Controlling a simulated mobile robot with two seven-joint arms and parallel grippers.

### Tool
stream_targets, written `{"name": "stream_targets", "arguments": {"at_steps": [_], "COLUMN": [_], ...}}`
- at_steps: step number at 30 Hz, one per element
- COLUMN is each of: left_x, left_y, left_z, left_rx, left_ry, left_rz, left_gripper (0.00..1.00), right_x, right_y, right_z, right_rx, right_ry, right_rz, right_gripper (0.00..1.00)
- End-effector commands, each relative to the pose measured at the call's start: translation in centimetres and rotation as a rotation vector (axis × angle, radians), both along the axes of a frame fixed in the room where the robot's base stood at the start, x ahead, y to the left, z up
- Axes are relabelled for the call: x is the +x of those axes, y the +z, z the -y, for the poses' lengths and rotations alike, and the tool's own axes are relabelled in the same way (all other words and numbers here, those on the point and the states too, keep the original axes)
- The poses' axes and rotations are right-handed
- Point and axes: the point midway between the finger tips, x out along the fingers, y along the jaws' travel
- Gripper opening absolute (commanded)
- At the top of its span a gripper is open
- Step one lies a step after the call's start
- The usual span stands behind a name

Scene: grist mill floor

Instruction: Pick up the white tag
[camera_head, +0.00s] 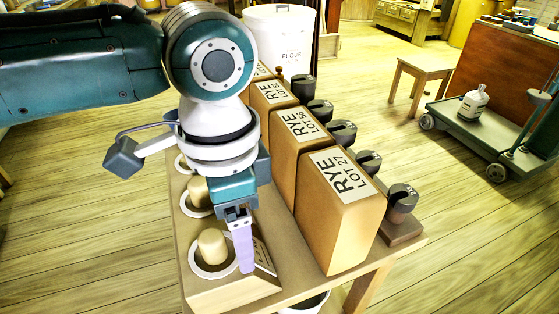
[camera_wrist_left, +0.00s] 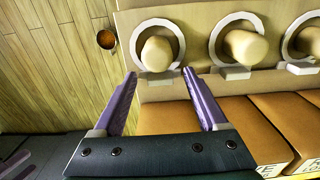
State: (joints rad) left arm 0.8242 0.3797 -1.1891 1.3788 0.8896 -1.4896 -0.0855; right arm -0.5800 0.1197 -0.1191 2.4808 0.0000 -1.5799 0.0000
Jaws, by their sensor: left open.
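White ring-shaped pieces, each with a small flat tab below, sit around pale pegs on a tan board (camera_wrist_left: 205,17). The nearest white ring (camera_head: 202,271) circles the nearest peg (camera_head: 212,246) in the head view. In the wrist view it shows as the leftmost ring (camera_wrist_left: 136,48), with its white tab (camera_wrist_left: 157,75) below. I cannot tell which piece is the white tag. My left gripper (camera_head: 245,270) is open and empty, its purple fingers beside the nearest peg. In the wrist view the left gripper's fingertips (camera_wrist_left: 158,74) straddle that tab, apparently not touching it.
Several brown boxes marked RYE (camera_head: 325,235) stand in a row right of the pegs, close to my left gripper. Dark weights (camera_head: 402,198) line the table's right side. A white FLOUR bin (camera_head: 280,40), a stool (camera_head: 424,68) and a cart (camera_head: 450,112) stand beyond.

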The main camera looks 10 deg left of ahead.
Motion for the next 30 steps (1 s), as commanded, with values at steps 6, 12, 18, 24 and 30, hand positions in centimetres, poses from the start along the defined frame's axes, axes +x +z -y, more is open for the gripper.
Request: {"name": "stream_targets", "arguments": {"at_steps": [6,12,18,24,30], "left_x": [-0.02,-0.02,-0.02,-0.02,-0.02], "left_y": [0.05,0.06,0.06,0.06,0.06], "left_z": [0.02,0.02,0.02,0.01,0.01], "left_rx": [-0.001,-0.001,-0.001,-0.001,-0.001], "left_ry": [0.0,0.0,0.0,0.0,0.0], "left_rz": [-0.001,-0.001,-0.001,-0.001,-0.001], "left_gripper": [0.61,0.39,0.17,0.0,0.0], "right_x": [0.0,0.01,0.0,0.0,0.0], "right_y": [0.03,0.02,0.02,0.01,0.01], "right_z": [-0.09,-0.1,-0.11,-0.1,-0.09], "right_rx": [0.002,0.003,0.003,0.003,0.002], "right_ry": [-0.001,0.0,0.0,0.0,0.0], "right_rz": [0.0,-0.001,-0.001,-0.001,0.0], "right_gripper": [0.62,0.62,0.62,0.62,0.62]}}
